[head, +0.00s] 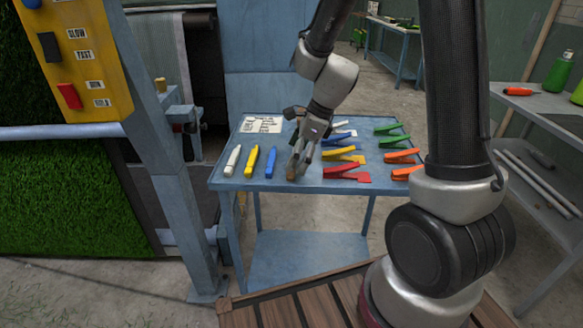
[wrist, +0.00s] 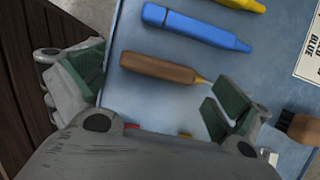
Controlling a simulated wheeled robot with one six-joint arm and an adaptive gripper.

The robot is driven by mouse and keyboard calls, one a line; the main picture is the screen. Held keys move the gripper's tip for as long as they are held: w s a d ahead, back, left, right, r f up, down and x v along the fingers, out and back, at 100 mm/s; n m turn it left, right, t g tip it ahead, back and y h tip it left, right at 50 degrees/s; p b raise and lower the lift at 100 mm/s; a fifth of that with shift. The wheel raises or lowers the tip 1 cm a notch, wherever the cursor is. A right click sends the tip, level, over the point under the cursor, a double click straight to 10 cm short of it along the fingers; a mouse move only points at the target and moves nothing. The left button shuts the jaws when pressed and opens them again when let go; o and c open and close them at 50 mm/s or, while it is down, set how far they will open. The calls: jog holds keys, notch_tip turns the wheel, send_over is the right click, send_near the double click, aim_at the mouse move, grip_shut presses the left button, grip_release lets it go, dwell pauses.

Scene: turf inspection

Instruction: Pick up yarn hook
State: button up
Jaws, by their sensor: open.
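The yarn hook, a brown wooden handle with a thin metal tip, lies on the blue table (head: 225,183). In the wrist view the yarn hook (wrist: 160,68) lies ahead of my gripper (wrist: 155,92), its handle roughly across the gap between the green-padded fingers. Its tip points toward the right finger, which partly hides the tip's end. My gripper is open and empty. In the head view my gripper (head: 300,160) is low over the table's middle and hides most of the hook. I cannot tell the exact height between fingers and handle.
White (head: 233,160), yellow (head: 252,161) and blue (head: 270,163) markers lie left of the hook. Yellow (head: 340,153), red (head: 345,172), green and orange clamps lie to the right. A brush (wrist: 300,127) is beyond the right finger. A printed card (head: 261,125) lies at the back.

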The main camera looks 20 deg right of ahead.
jog(key=shift+x, duration=1.2)
jog(key=c, duration=0.9)
jog(key=shift+r, duration=0.1)
